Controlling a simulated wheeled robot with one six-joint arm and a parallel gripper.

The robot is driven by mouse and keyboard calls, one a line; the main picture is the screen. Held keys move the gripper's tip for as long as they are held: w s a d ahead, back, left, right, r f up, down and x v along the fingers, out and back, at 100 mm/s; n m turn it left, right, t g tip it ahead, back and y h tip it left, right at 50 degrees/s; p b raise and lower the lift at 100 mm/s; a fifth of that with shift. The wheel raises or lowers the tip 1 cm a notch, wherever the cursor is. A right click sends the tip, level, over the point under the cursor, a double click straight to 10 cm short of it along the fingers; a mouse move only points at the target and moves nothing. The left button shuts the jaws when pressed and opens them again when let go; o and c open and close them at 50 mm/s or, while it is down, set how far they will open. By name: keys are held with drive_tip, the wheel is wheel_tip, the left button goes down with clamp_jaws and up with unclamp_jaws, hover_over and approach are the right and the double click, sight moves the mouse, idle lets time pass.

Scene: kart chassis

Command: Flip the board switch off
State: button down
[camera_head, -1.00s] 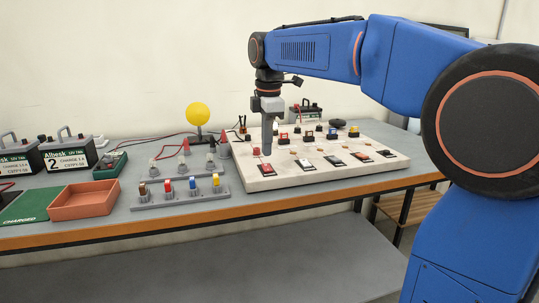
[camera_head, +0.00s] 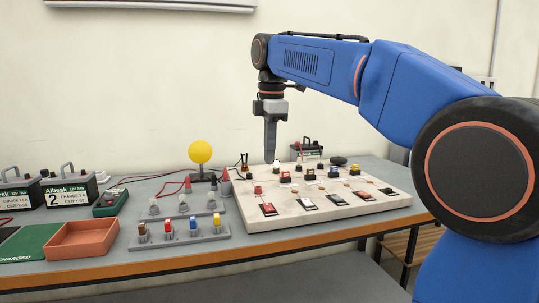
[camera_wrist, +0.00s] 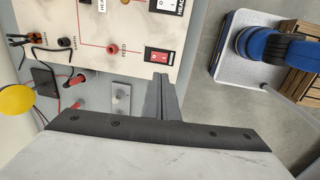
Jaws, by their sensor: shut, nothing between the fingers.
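The white board (camera_head: 350,205) lies on the workbench with a row of rocker switches along its front edge. The front-left rocker switch (camera_head: 268,209) is red in a dark frame. In the wrist view this red switch (camera_wrist: 157,58) shows one red half and one pale half, beside a red FEED post (camera_wrist: 112,48). My gripper (camera_head: 270,162) is shut and empty, pointing down above the board's left part, clear of it. In the wrist view its fingertips (camera_wrist: 160,76) appear just below the red switch. I cannot tell the switch's position for sure.
Red, black and other posts stand on the board behind the switches. Batteries (camera_head: 70,188) stand further left.

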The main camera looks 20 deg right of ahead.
sight(267, 205)
drive_tip(key=shift+w+d+r, duration=0.1)
drive_tip(key=shift+w+d, duration=0.05)
drive_tip(key=shift+w, duration=0.55)
drive_tip(key=f, duration=0.4)
drive_tip(key=w+f, duration=0.1)
drive_tip(key=f, duration=0.9)
drive_tip(key=shift+w, duration=0.35)
drive_tip(key=shift+f, duration=0.15)
